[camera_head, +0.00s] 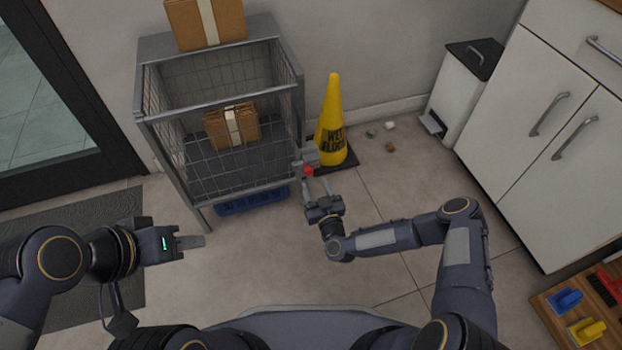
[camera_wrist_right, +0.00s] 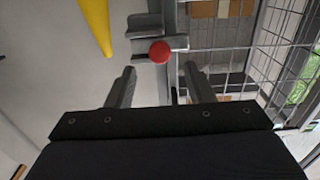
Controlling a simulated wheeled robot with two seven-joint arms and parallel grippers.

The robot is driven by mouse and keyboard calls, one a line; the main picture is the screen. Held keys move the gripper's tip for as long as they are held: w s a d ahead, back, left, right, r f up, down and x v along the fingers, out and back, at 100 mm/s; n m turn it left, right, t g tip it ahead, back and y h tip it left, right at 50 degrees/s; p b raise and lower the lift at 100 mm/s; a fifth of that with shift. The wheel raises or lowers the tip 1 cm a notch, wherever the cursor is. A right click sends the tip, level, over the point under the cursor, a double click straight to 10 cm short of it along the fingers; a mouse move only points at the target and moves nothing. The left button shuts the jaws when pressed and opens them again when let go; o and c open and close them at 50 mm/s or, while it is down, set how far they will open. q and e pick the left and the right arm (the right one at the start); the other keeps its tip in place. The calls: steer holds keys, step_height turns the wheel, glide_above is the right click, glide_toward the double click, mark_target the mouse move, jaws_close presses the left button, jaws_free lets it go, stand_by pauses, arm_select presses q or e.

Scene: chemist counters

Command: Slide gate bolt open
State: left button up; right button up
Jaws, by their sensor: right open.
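The wire cage (camera_head: 232,110) stands against the wall with a grey metal frame and mesh gate. The bolt's red knob (camera_head: 308,171) is at the cage's right front post, and the grey bolt housing (camera_head: 309,158) is just above it. My right gripper (camera_head: 317,184) is open in front of the knob. In the right wrist view, the red knob (camera_wrist_right: 160,52) shows ahead, between the lines of the two open fingers (camera_wrist_right: 160,85), and they look apart from it.
A yellow wet-floor cone (camera_head: 333,120) stands close right of the bolt. Cardboard boxes sit on the cage top (camera_head: 205,22) and inside (camera_head: 232,128). A blue crate (camera_head: 250,199) is underneath. A white bin (camera_head: 462,90) and cabinets (camera_head: 545,130) are at right. Floor in front is clear.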

mark_target(309, 173)
steer(key=shift+b+x, duration=0.55)
steer(key=shift+x, duration=1.7)
steer(key=shift+c, duration=0.5)
jaws_close()
